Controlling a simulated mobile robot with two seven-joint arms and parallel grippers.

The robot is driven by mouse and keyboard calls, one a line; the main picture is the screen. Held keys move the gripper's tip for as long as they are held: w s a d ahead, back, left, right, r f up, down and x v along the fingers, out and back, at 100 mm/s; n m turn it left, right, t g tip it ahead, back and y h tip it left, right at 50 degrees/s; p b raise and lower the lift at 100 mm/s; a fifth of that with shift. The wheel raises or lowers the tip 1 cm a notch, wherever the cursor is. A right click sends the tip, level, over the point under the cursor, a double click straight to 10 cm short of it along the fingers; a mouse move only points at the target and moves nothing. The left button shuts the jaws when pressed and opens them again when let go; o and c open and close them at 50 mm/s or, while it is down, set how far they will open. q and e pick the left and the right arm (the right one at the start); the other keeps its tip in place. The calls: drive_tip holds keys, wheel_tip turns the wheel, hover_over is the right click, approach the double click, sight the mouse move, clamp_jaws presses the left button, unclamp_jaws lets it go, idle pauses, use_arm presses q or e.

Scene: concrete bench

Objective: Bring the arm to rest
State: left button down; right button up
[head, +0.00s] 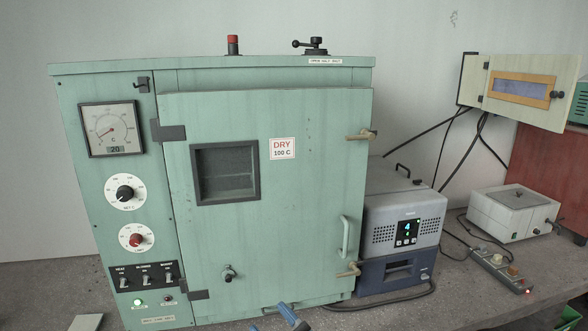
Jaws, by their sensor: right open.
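My right gripper (272,321) shows only at the bottom edge, in front of the oven's lower door. Its two blue fingertips are apart with nothing seen between them. The rest of the gripper and its arm is cut off by the frame. My left gripper is not in view. The green drying oven (290,235) stands upright on the bench, its door closed, with a small dark window (225,172) and a "DRY 100 C" label (282,148).
The concrete bench (455,300) is bare at the front right. A grey-blue device with a lit display (406,228), a white box (513,212) and a power strip (501,270) stand right of the oven. The oven's handle (345,237) and latches (361,134) protrude. Cables trail on the bench.

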drive_tip(key=s+d+f+m+h, duration=0.4)
drive_tip(key=d+f+h, duration=0.1)
drive_tip(key=d+f, duration=0.15)
drive_tip(key=s+d+f+m+h, duration=0.35)
drive_tip(key=s+d+f, duration=0.2)
drive_tip(key=f, duration=0.25)
drive_tip(key=s+d+f+m+g+h, duration=0.1)
drive_tip(key=s+d+f+g+h, duration=0.1)
drive_tip(key=s+d+f, duration=0.3)
drive_tip(key=s+d+f+g+h, duration=0.2)
drive_tip(key=s+d+f, duration=0.4)
drive_tip(key=s, duration=0.4)
drive_tip(key=shift+s+d+m+g+h, duration=0.2)
drive_tip(key=shift+d+m+g+h, duration=0.2)
drive_tip(key=shift+d, duration=0.3)
